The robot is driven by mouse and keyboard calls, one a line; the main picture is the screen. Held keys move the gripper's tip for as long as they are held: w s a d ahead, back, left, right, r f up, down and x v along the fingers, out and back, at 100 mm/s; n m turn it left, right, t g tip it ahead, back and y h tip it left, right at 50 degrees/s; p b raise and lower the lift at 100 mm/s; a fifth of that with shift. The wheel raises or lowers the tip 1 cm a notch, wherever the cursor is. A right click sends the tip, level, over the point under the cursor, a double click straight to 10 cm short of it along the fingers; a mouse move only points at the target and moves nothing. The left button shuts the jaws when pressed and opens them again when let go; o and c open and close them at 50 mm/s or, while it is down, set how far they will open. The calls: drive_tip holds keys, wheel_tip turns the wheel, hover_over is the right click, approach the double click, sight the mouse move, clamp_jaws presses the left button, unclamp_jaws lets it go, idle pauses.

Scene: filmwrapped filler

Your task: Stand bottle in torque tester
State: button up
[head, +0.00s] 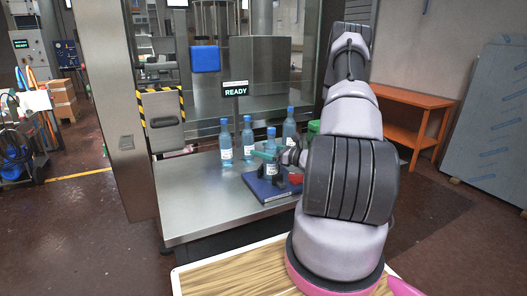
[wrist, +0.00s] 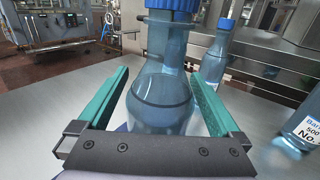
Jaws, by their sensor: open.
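A clear blue bottle with a blue cap (head: 271,133) stands upright at the dark blue flat device with black pegs (head: 263,192), which looks like the torque tester. The bottle's foot appears to be among the pegs, but my gripper and the pegs partly hide it. My gripper (head: 272,156) is open around this bottle. In the wrist view the bottle (wrist: 160,95) stands between the two teal fingers (wrist: 165,100), with visible gaps beside it. Its lower part is hidden by the gripper's dark palm bar.
More blue-capped bottles stand on the steel table: one at left (head: 225,150), one beside it (head: 248,140), one behind (head: 289,128). A READY sign (head: 235,90) stands behind them. The steel table's left front (head: 195,215) is clear. A wooden board (head: 235,275) lies nearer me.

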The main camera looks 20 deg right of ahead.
drive_tip(key=v, duration=1.2)
